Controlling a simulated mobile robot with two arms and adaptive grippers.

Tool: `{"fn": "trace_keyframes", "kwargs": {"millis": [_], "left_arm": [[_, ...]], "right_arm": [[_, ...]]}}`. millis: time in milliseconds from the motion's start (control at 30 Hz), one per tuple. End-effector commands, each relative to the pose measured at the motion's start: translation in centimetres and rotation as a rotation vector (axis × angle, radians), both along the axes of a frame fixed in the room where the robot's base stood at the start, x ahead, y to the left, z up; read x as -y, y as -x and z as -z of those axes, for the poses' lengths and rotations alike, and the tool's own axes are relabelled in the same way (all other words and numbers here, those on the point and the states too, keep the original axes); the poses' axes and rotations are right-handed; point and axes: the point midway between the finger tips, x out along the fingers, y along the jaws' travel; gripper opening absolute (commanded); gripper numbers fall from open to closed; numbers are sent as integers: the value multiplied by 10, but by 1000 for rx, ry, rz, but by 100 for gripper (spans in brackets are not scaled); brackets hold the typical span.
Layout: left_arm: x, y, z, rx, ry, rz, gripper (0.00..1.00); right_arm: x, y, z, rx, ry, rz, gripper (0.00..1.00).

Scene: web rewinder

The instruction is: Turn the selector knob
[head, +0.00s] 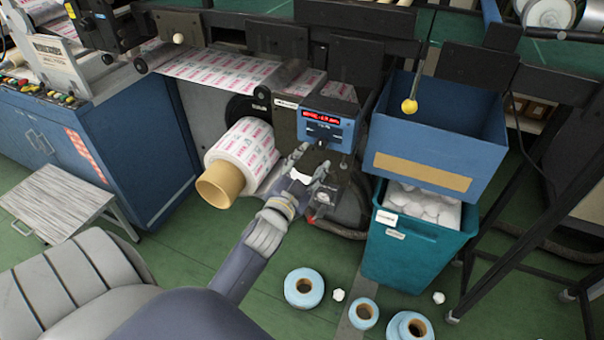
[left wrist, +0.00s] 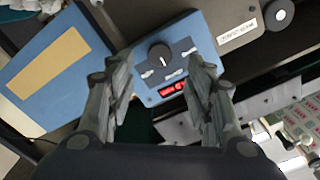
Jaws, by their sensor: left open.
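The selector knob (left wrist: 160,56) is black and round, with a light pointer mark. It sits on a blue control box (left wrist: 196,28) with white labels around it and a lit red display (left wrist: 172,90). In the head view the blue control box (head: 326,132) is on the machine's dark front, its red display on top; I cannot make out the knob clearly there. My left gripper (head: 308,165) is open and empty just below the box. In the left wrist view its fingers (left wrist: 160,80) lie either side of the knob's line, apart from it. My right gripper is out of view.
A printed roll (head: 245,150) on a cardboard core stands left of my gripper. A blue bin (head: 440,125) above a teal bin (head: 405,250) of white scraps is close on the right. Light-blue rolls (head: 304,288) lie on the green floor.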

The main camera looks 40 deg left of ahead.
Motion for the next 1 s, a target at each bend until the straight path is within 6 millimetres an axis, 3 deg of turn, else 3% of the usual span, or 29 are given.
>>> {"fn": "trace_keyframes", "kwargs": {"millis": [100, 333, 1000], "left_arm": [[5, 21, 1, -2, 2, -2, 48], [10, 44, 1, -1, 1, -1, 48], [12, 47, 2, -2, 2, 1, 48]], "right_arm": [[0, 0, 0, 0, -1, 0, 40], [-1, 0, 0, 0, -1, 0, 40], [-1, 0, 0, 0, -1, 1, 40]]}}
